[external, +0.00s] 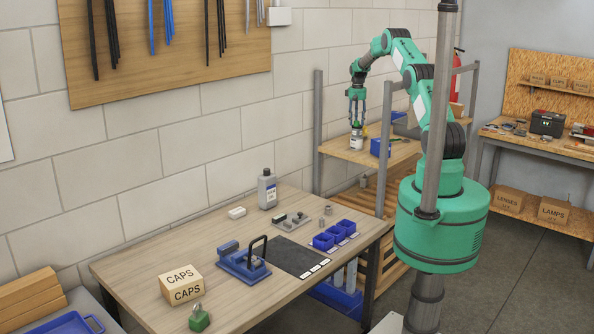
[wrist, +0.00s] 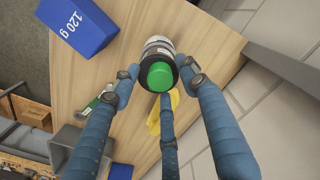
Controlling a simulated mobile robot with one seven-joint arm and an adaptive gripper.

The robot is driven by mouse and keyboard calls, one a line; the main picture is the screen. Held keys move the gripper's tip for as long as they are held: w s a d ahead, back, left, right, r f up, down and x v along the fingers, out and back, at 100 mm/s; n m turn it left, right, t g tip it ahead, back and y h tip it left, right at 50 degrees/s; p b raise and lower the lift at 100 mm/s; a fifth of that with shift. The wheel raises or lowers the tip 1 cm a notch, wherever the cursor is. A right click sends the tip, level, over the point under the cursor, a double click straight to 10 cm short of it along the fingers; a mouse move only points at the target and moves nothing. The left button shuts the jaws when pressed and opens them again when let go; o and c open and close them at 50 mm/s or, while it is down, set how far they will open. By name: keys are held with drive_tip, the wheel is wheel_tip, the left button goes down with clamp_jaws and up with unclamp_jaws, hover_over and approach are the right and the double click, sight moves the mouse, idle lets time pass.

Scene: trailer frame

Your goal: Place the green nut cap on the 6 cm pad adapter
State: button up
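The green cap (wrist: 160,76) shows as a round green disc with a dark rim between my fingertips in the wrist view. Behind it is a white and dark cylindrical container, which stands on the wooden shelf in the external view (external: 356,141). My gripper (external: 356,119) points down directly over this container. In the wrist view, its three blue fingers (wrist: 160,78) surround the cap closely; whether they touch it is unclear. I cannot tell whether the cap rests on the container or is held just above it. I cannot identify the 6 cm pad adapter with certainty.
A blue 120 g box (wrist: 78,27), a grey bin (wrist: 75,143) and a yellow item (wrist: 154,117) are near the container. A wall (wrist: 286,95) is close by. The workbench (external: 180,240) holds a blue fixture (external: 240,263), blue bins (external: 333,236) and a CAPS box (external: 181,284).

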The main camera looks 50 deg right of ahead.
drive_tip(key=shift+r, duration=0.15)
wheel_tip(320, 180, up, 12)
drive_tip(key=b, duration=0.1)
drive_tip(key=shift+b, duration=0.4)
idle(0.5)
idle(0.4)
